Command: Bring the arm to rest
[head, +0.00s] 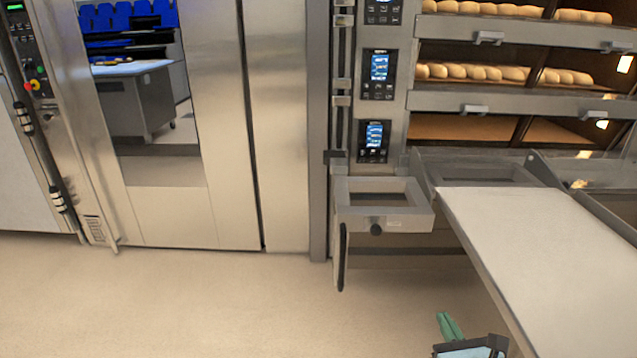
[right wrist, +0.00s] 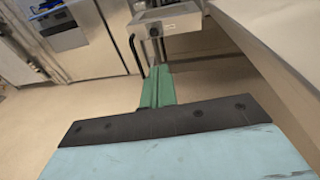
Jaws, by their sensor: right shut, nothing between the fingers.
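My right gripper (head: 449,326) shows at the bottom edge of the head view, right of centre. Its green fingers are together with nothing between them. In the right wrist view the shut green fingers (right wrist: 157,86) point away over the floor, toward the oven's front. The gripper is beside the left edge of the long pale loading board (head: 560,245), apart from it as far as I can see. My left gripper is in neither view.
The deck oven (head: 400,125) holds rows of bread (head: 500,73) on its upper decks; the lowest deck looks empty. A metal bracket (head: 412,222) juts out below the control panels. A steel door (head: 220,120) stands left. The floor (head: 200,300) in front is clear.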

